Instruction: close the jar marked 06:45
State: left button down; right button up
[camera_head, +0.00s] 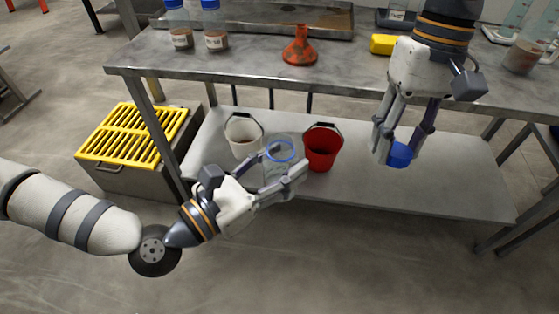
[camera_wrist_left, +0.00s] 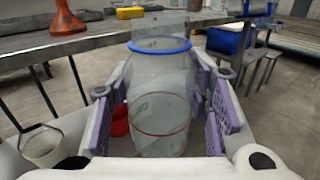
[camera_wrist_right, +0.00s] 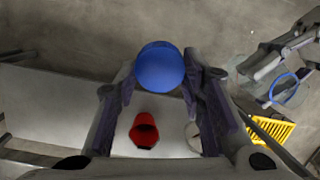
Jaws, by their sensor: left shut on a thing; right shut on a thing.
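My left gripper (camera_head: 287,178) is shut on a clear glass jar (camera_head: 279,169) with a blue ring at its neck. In the left wrist view the jar (camera_wrist_left: 160,105) stands upright between the fingers, its mouth uncovered. No 06:45 mark can be read on it. My right gripper (camera_head: 396,150) is shut on a blue cap (camera_head: 399,155), held at its fingertips to the right of the jar and apart from it. In the right wrist view the round blue cap (camera_wrist_right: 160,67) sits between the two fingers, and the jar's blue ring (camera_wrist_right: 284,88) shows at the right.
A metal table (camera_head: 350,82) stands behind, holding two labelled jars with blue caps (camera_head: 216,38), an orange flask (camera_head: 300,48) and a yellow object (camera_head: 383,44). A white bucket (camera_head: 243,135) and a red bucket (camera_head: 321,150) stand on its lower shelf (camera_head: 440,185). A yellow-grated box (camera_head: 130,140) is at left.

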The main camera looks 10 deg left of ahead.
jog(key=a+r+n+t, duration=0.1)
jog(key=a+r+n, duration=0.2)
jog(key=a, duration=0.5)
jog(key=s+a+r+n+t, duration=0.1)
jog(key=a+r+n, duration=0.3)
jog(key=a, duration=0.5)
jog(key=shift+a+h, duration=0.3)
jog(key=shift+f, duration=1.95)
jog(key=shift+f, duration=0.9)
jog(key=shift+f, duration=0.55)
